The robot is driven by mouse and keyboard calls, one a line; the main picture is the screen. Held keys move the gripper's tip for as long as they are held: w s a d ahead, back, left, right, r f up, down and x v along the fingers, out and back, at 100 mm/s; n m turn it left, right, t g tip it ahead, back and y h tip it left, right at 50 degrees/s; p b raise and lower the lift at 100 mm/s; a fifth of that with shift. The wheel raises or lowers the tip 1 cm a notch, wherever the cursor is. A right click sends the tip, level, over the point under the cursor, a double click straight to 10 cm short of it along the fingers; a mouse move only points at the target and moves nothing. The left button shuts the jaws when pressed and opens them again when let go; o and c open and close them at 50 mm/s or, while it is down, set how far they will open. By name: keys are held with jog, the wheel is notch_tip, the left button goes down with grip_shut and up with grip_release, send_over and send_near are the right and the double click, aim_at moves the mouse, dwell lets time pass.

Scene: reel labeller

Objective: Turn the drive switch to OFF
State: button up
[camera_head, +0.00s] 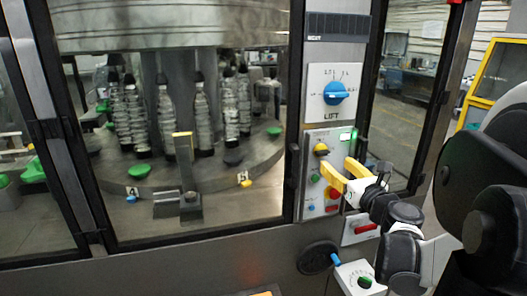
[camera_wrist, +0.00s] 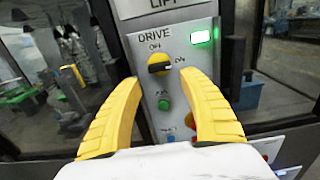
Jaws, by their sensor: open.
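The drive switch (camera_wrist: 159,62) is a yellow round knob with a dark bar, on a pale panel under the word DRIVE. OFF is printed above it and ON to its right; the bar lies nearly level, its right end towards ON. The knob also shows in the head view (camera_head: 321,149). My gripper (camera_wrist: 163,77) has its two yellow fingers spread, with the knob seen between and just beyond the tips. In the head view my gripper (camera_head: 339,170) is in front of the panel, close below and right of the knob. The fingers hold nothing.
A lit green indicator (camera_wrist: 201,36) is right of the DRIVE label. A green button (camera_wrist: 164,104) sits below the knob. The blue LIFT knob (camera_head: 336,93) is on the panel above. Glass doors with dark frames flank the panel; bottles (camera_head: 203,115) stand behind the glass.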

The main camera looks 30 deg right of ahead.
aim_at(324, 155)
jog(key=b+x, duration=0.1)
jog(key=x, duration=0.7)
jog(key=shift+w, duration=0.2)
jog(key=shift+a, duration=0.1)
jog(key=c, duration=0.9)
